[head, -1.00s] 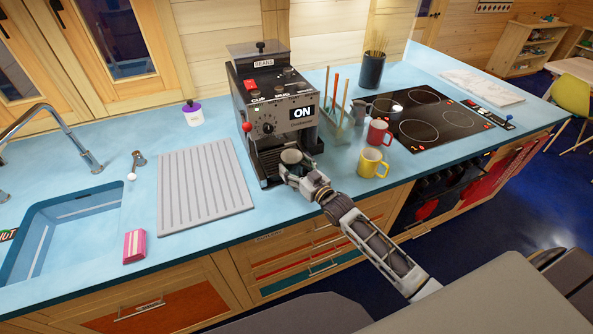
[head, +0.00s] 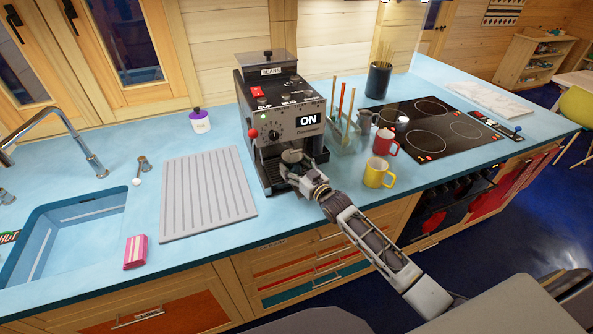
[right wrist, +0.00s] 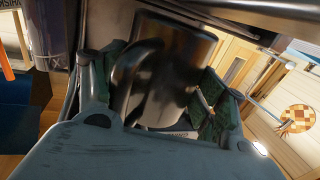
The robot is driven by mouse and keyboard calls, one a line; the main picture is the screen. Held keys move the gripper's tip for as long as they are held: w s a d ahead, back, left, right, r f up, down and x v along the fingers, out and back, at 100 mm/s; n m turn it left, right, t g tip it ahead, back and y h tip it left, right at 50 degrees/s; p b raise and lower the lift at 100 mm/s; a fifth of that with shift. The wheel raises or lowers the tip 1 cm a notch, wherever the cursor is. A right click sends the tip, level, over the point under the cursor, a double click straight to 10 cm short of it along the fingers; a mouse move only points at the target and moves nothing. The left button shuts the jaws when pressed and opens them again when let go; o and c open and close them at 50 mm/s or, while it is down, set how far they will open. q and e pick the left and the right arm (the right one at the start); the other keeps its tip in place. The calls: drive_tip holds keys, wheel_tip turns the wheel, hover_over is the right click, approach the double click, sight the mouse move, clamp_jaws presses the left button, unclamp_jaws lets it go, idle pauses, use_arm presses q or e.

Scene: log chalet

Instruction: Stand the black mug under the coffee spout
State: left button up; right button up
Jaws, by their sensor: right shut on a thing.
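The black coffee machine (head: 284,90) stands on the blue counter with its display reading ON. My right gripper (head: 300,171) reaches its lower front from the right and is shut on the black mug (head: 291,156). The mug is at the machine's front opening, beneath the spout area; the gripper hides its lower part. In the right wrist view the dark, shiny mug (right wrist: 180,75) with its handle sits between the two fingers of the gripper (right wrist: 155,98). I cannot tell whether its base touches the drip tray. My left gripper is not in view.
A yellow mug (head: 377,173) and a red mug (head: 386,143) stand right of the machine, near a glass holder (head: 345,135) with sticks. The black hob (head: 440,130) lies further right. A grey ribbed drainboard (head: 205,195) and the sink (head: 65,235) are left.

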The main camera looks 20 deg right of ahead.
sight(290, 159)
drive_tip(key=shift+d+b+x, duration=0.2)
drive_tip(key=shift+b+x, duration=0.15)
drive_tip(key=shift+x, duration=0.45)
drive_tip(key=shift+d+b+x, duration=0.15)
drive_tip(key=shift+b+x, duration=0.15)
drive_tip(key=shift+x, duration=0.45)
drive_tip(key=shift+d+b+x, duration=0.2)
drive_tip(key=shift+b+x, duration=0.15)
drive_tip(key=shift+x, duration=0.45)
drive_tip(key=shift+w+f, duration=0.15)
drive_tip(key=shift+f, duration=0.05)
drive_tip(key=o, duration=1.3)
drive_tip(key=shift+f, duration=0.1)
drive_tip(key=shift+f, duration=0.1)
drive_tip(key=shift+p+v, duration=1.7)
drive_tip(key=shift+v, duration=0.95)
drive_tip(key=shift+p+v, duration=1.15)
drive_tip(key=shift+v, duration=0.75)
drive_tip(key=shift+a, duration=0.1)
